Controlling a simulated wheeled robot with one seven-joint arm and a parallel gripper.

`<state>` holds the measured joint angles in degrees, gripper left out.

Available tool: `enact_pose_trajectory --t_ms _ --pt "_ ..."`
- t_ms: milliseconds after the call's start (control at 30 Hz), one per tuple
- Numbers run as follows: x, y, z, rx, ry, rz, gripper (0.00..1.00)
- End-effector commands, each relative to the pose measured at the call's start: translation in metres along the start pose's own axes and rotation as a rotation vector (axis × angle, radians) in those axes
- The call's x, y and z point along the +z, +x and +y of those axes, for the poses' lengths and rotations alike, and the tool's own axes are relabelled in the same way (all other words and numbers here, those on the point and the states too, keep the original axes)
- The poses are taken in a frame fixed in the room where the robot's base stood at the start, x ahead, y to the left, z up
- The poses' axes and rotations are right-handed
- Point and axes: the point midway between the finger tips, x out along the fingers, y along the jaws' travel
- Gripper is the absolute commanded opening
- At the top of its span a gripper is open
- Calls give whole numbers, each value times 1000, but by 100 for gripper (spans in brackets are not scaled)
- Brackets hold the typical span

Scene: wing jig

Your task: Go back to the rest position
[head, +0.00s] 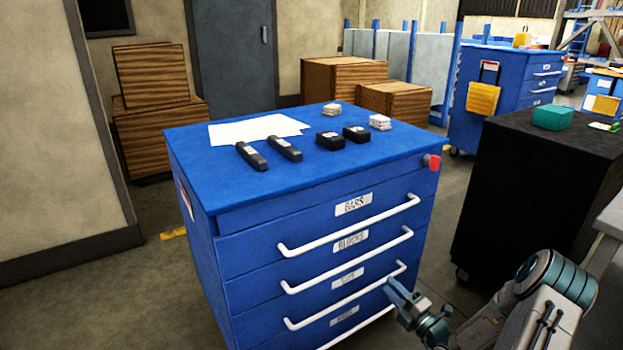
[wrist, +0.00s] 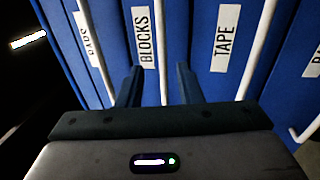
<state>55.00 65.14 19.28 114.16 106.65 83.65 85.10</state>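My gripper (head: 392,285) is in front of the right side of the blue drawer cabinet (head: 240,235), at the lower right of the head view. In the wrist view its two dark fingers (wrist: 158,82) stand apart with no object held. The white handle (wrist: 162,50) beside the BLOCKS label shows in the gap between the fingers; I cannot tell how far beyond the fingertips it is. The fourth label is not readable.
On the cabinet top lie white sheets (head: 255,130), two black bar-shaped items (head: 251,156), two black blocks (head: 330,140) and small pale stacks (head: 379,122). A black cabinet (head: 530,190) stands at right. Wooden crates (head: 345,78) are behind. Floor at left is clear.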

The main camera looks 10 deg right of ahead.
Motion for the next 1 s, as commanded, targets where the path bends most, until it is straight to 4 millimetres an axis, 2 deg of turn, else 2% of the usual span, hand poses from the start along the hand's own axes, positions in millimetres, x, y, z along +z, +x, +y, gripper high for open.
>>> enact_pose_trajectory --t_ms 133,233,433,600,700,833,1000 --pt "-34 24 48 -24 -154 177 33" --pt "-72 40 89 -37 -325 365 33" --pt "-148 48 161 -16 -694 751 33" --pt "-200 38 215 56 -1010 1066 33" --pt "-224 27 246 119 -1195 1246 33" --pt "-248 9 284 229 -1432 1472 33" --pt "-266 -16 334 414 -1733 1753 33"
